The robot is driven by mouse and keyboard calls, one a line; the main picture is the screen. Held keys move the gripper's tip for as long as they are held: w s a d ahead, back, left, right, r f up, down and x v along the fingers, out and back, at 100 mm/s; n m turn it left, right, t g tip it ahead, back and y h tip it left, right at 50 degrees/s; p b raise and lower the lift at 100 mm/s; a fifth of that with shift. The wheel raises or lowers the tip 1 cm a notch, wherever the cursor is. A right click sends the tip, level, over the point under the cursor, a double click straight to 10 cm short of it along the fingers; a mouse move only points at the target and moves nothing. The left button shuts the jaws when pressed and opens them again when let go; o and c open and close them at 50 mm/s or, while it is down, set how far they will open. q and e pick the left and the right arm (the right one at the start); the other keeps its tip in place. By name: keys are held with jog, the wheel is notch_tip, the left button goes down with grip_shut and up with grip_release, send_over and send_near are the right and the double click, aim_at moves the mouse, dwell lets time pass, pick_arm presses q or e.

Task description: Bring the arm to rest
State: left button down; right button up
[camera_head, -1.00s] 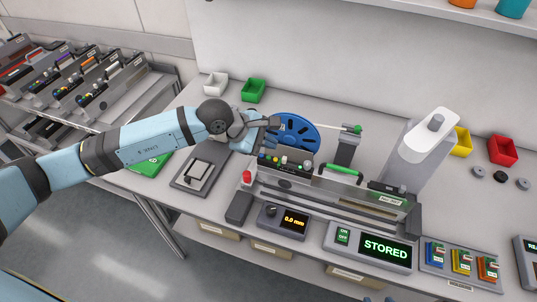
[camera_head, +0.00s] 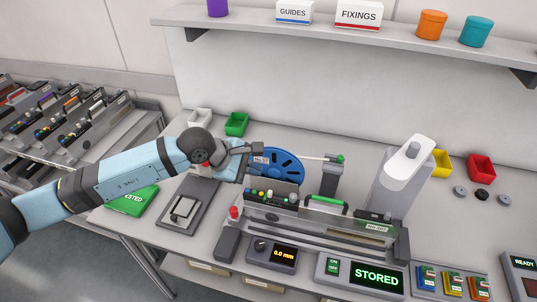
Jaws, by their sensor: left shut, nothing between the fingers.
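My left arm (camera_head: 125,172) comes in from the left and reaches over the bench. My left gripper (camera_head: 259,150) is shut and empty, beside the left edge of the blue reel (camera_head: 287,160). Its dark fingers overlap the reel in the picture; I cannot tell whether they touch it. The reel stands upright behind the grey feeder unit (camera_head: 318,219), which has a green handle and several coloured knobs. My right gripper is not in view.
A flat grey plate fixture (camera_head: 184,207) and a green pad (camera_head: 132,200) lie below my forearm. White and green bins (camera_head: 237,124) stand behind it. A white-topped machine (camera_head: 408,165) stands right. A shelf (camera_head: 360,28) runs above. Trolleys (camera_head: 60,120) stand at left.

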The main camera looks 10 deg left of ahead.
pick_arm(q)
jog(key=s+d+r+n+t+h, duration=0.1)
jog(key=s+d+n+h, duration=0.85)
jog(key=n, duration=0.35)
jog(key=s+a+f+m+t+y, duration=0.1)
jog(key=s+a+f+m+y, duration=0.3)
jog(key=f+m, duration=0.3)
jog(key=s+a+f+m+t+y+p, duration=0.1)
jog(key=s+a+f+m+y, duration=0.3)
jog(key=m, duration=1)
jog(key=s+a+f+m+t+y+p, duration=0.1)
jog(key=s+a+f+m+y, duration=0.3)
jog(key=f+m, duration=0.6)
jog(key=s+f+t+y, duration=0.1)
jog(key=s+y, duration=0.1)
jog(key=shift+s+a+m+t, duration=0.3)
jog(key=shift+s+a+m, duration=0.05)
jog(key=shift+s+m, duration=0.05)
